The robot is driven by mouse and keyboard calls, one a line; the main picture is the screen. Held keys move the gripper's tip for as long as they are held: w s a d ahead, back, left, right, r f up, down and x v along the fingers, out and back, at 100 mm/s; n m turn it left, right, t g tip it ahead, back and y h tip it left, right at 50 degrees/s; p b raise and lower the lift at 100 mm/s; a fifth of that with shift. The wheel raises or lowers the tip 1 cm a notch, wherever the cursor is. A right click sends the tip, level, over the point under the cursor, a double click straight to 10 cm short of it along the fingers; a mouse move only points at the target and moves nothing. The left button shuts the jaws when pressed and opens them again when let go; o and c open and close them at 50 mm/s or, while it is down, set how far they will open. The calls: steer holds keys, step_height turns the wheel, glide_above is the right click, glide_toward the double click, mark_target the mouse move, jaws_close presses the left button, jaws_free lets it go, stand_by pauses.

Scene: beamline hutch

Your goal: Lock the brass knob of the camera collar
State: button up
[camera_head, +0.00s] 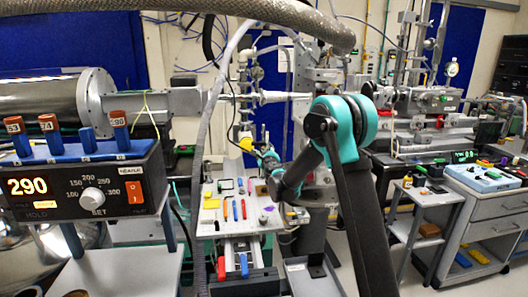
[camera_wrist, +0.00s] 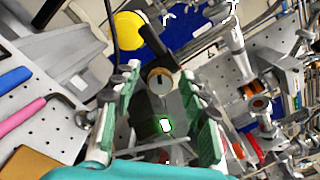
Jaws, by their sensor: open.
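The brass knob (camera_wrist: 161,81) is a round tan disc with a dark line on its face. It sits at the lower end of a black bar (camera_wrist: 156,46), which seems to be part of the camera collar, beside a yellow round part (camera_wrist: 129,30). My gripper (camera_wrist: 160,74) is open. Its two green-padded fingers lie left and right of the knob, with visible gaps on both sides. I cannot tell how far the knob is in depth. In the head view a small yellow part (camera_head: 246,144) shows by the end of my arm; the knob and fingertips are not clear there.
A perforated bench (camera_head: 207,226) holds several small tools below my arm. In the wrist view a pink-handled tool (camera_wrist: 25,122) lies left, and a metal post with orange rings (camera_wrist: 258,95) stands right. A thick grey hose (camera_head: 275,14) crosses above. A controller reading 290 (camera_head: 85,190) stands left.

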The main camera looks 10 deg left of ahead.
jaws_close()
steer(key=shift+m, duration=0.3)
steer(key=m, duration=1.1)
stand_by(0.4)
steer(key=shift+m, duration=0.3)
jaws_free()
